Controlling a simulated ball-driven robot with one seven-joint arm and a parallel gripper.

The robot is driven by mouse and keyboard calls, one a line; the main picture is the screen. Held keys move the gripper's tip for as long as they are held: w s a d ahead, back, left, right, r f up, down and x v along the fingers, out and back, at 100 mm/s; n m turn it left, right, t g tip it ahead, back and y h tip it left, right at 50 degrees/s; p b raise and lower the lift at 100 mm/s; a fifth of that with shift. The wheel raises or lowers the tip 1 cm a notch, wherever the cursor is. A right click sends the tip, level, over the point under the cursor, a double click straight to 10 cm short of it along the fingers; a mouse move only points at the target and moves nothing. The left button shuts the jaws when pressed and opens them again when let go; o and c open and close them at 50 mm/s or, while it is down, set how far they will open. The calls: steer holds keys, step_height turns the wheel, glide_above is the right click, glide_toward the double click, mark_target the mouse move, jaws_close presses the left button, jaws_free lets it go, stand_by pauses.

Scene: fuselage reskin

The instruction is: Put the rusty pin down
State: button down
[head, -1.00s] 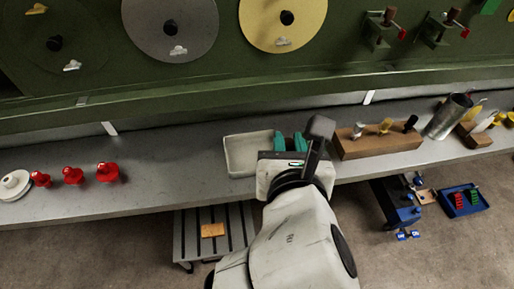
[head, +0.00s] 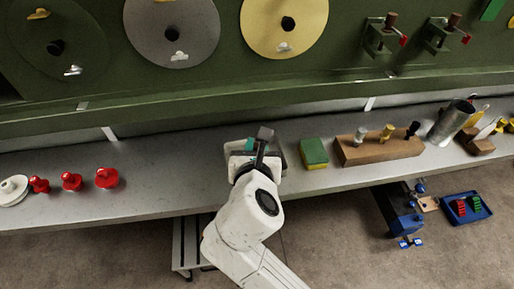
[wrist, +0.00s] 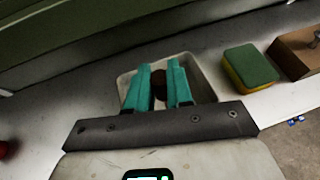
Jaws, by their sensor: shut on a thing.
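My gripper (head: 245,147) is over the white tray on the bench, near the bench's front edge. In the wrist view its two teal fingers (wrist: 158,88) are shut on the brown rusty pin (wrist: 159,77), and only a small part of the pin shows between them. The pale tray (wrist: 205,88) lies beyond and below the fingers. The gap between pin and tray floor cannot be judged. In the head view the pin is hidden and my gripper covers most of the tray.
A green and yellow sponge (head: 313,153) lies just right of the tray. Further right is a wooden block (head: 380,149) with several pegs, then a metal cup (head: 450,121). Red knobs (head: 107,177) stand at the left. The bench between the knobs and tray is clear.

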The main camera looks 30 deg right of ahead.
steer(key=shift+f, duration=0.35)
steer(key=shift+f, duration=0.15)
steer(key=c, duration=1)
jaws_free()
steer(key=v, duration=1.2)
steer(key=shift+r, duration=0.2)
